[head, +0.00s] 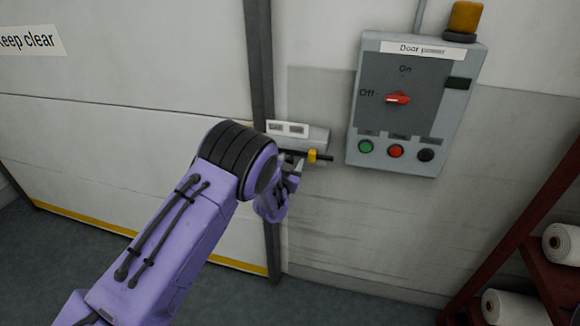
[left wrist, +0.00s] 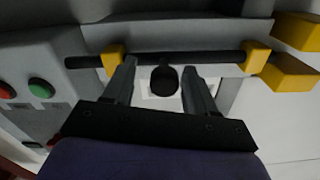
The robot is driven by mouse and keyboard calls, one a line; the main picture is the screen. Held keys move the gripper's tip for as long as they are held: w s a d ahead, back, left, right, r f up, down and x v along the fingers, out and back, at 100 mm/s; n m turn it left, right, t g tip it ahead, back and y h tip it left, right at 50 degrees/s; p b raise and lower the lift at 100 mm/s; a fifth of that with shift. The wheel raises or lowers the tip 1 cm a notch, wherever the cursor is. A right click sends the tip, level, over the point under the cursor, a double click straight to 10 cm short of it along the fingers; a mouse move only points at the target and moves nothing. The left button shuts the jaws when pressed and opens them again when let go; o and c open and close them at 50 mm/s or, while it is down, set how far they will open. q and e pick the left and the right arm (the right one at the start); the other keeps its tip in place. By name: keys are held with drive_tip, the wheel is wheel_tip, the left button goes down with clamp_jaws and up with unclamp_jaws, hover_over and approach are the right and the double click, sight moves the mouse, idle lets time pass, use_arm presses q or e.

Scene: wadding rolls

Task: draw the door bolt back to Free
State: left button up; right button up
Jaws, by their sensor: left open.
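The door bolt is a dark rod (left wrist: 215,59) running level through yellow guides (left wrist: 115,58) in the left wrist view. A dark round knob (left wrist: 163,80) stands out from its middle. In the head view the bolt's end (head: 326,158) shows past a yellow guide (head: 312,156), on the wall side of the door's edge. My left gripper (left wrist: 160,68) is open, with one finger on each side of the knob and gaps between. In the head view my left gripper (head: 290,168) is at the bolt and partly hides it. A small label plate (head: 288,129) above is unreadable. My right gripper is not in view.
A grey door power box (head: 400,105) with a red switch and several buttons hangs right of the bolt. An amber lamp (head: 465,18) tops it. The large pale door (head: 120,150) is at left. A red rack (head: 530,215) with white rolls stands lower right.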

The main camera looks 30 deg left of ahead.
use_arm(q)
drive_tip(key=b+v, duration=0.3)
drive_tip(key=v, duration=0.7)
drive_tip(key=shift+s, duration=0.15)
drive_tip(key=s+f+n+g+b, duration=0.1)
drive_tip(key=s+f+n+g, duration=0.6)
drive_tip(key=s+f, duration=1.35)
drive_tip(key=s+d+f+g, duration=0.1)
drive_tip(key=s+f+g, duration=0.2)
drive_tip(key=s+f, duration=0.2)
drive_tip(key=s+d+f+g+h, duration=0.1)
drive_tip(key=s+f+g, duration=0.3)
drive_tip(key=s, duration=0.8)
drive_tip(key=shift+s+d+f+b, duration=0.25)
drive_tip(key=shift+d+f+b, duration=0.15)
drive_tip(key=shift+f, duration=0.4)
